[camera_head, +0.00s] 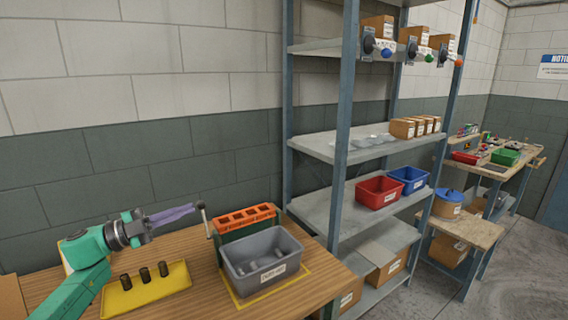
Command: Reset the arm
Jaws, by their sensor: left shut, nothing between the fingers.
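My left arm comes in from the left, and its left gripper (184,212) is held above the wooden table, over the back of a yellow tray (118,299). The purple-grey fingers point right and are shut with nothing between them. The fingertips are close to the crank handle (203,212) of an orange and green coiler (246,221); I cannot tell whether they touch. A grey labelled bin (241,264) stands in front of the coiler with a few grey pieces inside. My right gripper is not in view.
A metal shelf rack (339,125) stands right of the wooden table (207,284), with a red bin (379,191), a blue bin (408,180) and cardboard boxes. A second workbench is farther right. The table's front middle, between tray and grey bin, is clear.

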